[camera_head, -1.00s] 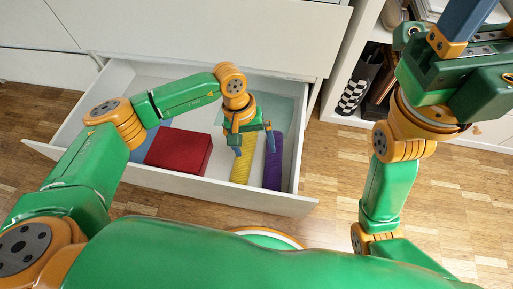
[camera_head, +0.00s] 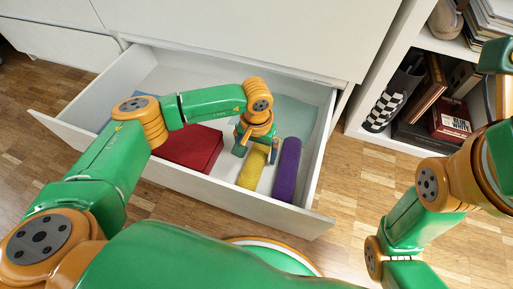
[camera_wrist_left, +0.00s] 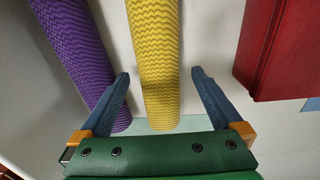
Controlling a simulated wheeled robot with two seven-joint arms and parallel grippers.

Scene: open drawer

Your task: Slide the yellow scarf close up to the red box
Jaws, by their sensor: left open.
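The yellow scarf (camera_head: 251,171) is a ribbed roll lying in the open drawer, between the red box (camera_head: 197,149) on its left and a purple roll on its right. A gap separates scarf and box. My left gripper (camera_head: 257,152) is over the far part of the scarf, pointing down. In the left wrist view the open fingers (camera_wrist_left: 160,75) stand on either side of the yellow scarf (camera_wrist_left: 155,40), with gaps; the red box (camera_wrist_left: 282,50) is at the upper right. My right gripper is cut off at the right edge, its fingers not clear.
The purple roll (camera_head: 287,170) lies close to the finger on its side, also in the left wrist view (camera_wrist_left: 80,50). A pale green flat item (camera_head: 295,115) lies at the back right. The drawer front (camera_head: 230,197) and a bookshelf (camera_head: 410,30) bound the space.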

